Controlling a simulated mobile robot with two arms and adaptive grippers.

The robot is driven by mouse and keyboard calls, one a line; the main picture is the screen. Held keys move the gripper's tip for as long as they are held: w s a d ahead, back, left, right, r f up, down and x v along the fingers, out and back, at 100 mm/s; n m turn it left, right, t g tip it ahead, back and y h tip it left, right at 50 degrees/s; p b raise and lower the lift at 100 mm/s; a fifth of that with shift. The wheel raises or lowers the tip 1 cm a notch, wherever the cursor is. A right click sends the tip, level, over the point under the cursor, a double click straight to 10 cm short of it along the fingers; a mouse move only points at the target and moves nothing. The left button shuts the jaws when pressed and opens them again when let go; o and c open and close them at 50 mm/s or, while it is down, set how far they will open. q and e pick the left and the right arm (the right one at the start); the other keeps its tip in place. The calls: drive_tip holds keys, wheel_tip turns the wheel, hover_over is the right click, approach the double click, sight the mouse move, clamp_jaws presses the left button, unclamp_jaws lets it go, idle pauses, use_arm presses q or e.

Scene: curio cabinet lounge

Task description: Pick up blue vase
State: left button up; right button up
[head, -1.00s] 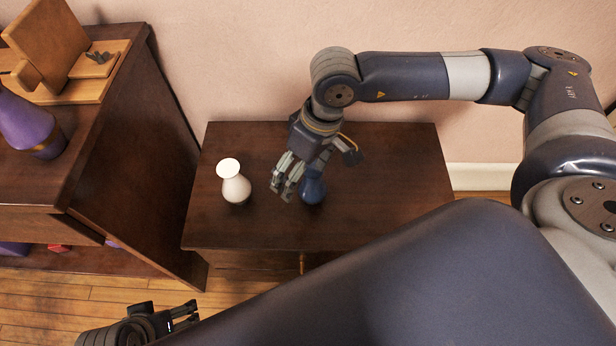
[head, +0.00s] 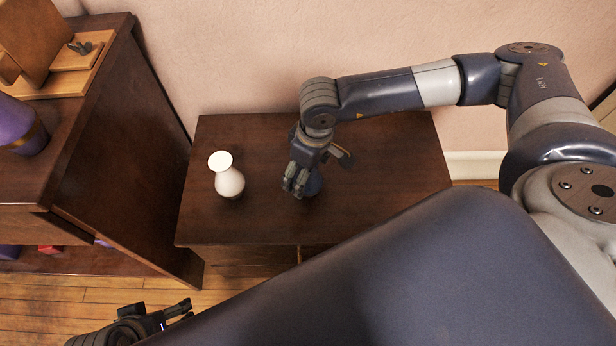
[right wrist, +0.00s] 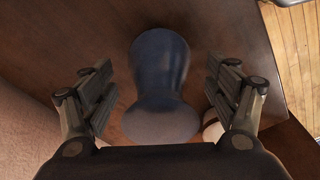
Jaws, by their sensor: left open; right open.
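The blue vase (head: 314,184) stands on the dark wooden table, mostly hidden behind my right gripper (head: 297,182) in the head view. In the right wrist view the blue vase (right wrist: 160,72) is between the two open fingers of my right gripper (right wrist: 160,88), with a visible gap on each side. My left gripper (head: 184,309) is open and empty at the lower left of the head view, low over the floor and away from the table.
A white vase (head: 229,181) stands on the table (head: 390,170), left of my right gripper. A wooden cabinet (head: 120,160) with a purple vase (head: 22,128) is at the left. The table's right part is clear. A pink wall is behind.

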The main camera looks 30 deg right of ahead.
drive_tip(key=shift+w+f, duration=0.1)
drive_tip(key=shift+f, duration=0.25)
drive_tip(key=c, duration=1.3)
drive_tip(key=shift+r, duration=0.1)
